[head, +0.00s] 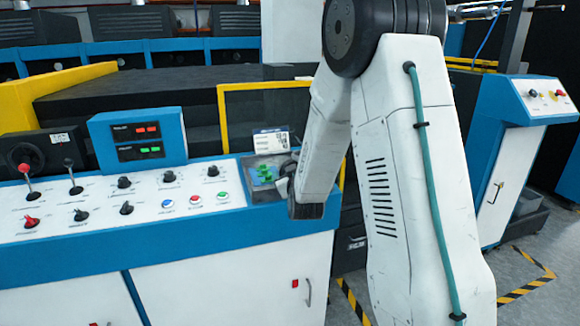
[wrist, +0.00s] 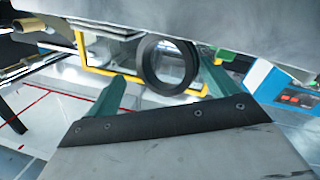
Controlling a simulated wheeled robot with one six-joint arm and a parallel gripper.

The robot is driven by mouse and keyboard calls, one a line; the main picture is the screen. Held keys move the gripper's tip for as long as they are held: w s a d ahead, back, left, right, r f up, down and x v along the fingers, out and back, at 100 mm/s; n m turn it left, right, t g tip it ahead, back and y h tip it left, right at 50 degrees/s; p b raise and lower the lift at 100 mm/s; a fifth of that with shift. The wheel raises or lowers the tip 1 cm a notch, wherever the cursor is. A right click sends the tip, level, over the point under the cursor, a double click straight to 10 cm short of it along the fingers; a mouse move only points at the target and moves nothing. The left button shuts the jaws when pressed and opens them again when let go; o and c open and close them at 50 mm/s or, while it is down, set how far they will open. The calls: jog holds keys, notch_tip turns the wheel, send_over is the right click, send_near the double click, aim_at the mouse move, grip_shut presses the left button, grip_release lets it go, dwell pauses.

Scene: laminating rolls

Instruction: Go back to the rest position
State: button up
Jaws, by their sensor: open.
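My gripper (wrist: 166,72) shows in the wrist view as two teal fingers standing apart on a dark mount. A dark ring (wrist: 145,62) appears between the fingers; I cannot tell whether it touches them or is part of my arm. In the head view my white arm reaches down past the right end of the control console, and its lower link hides most of the gripper.
The blue and white console (head: 130,205) has levers, knobs and buttons. Green pieces (head: 263,174) lie in a dark recess at its right end, close beside my arm. A yellow rail (head: 222,115) stands behind. Another blue cabinet (head: 505,165) stands right.

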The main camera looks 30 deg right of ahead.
jog(key=s+a+f+m+g+y, duration=0.1)
jog(key=s+a+f+g+y, duration=0.25)
jog(key=s+a+g, duration=0.35)
jog(key=s+a+f+g+y, duration=0.3)
jog(key=s+a+f, duration=0.15)
jog(key=s, duration=0.45)
jog(key=s+a+r+g, duration=0.2)
jog(key=s+a+r, duration=0.2)
jog(key=s+r, duration=0.4)
jog(key=s+a+r+n+g, duration=0.1)
jog(key=s+a+r, duration=0.3)
jog(key=s, duration=1.2)
notch_tip(320, 180, up, 4)
jog(key=shift+a+f+g+y, duration=0.1)
jog(key=shift+a+g+y, duration=0.15)
jog(key=shift+g+y, duration=0.4)
jog(key=shift+s, duration=0.1)
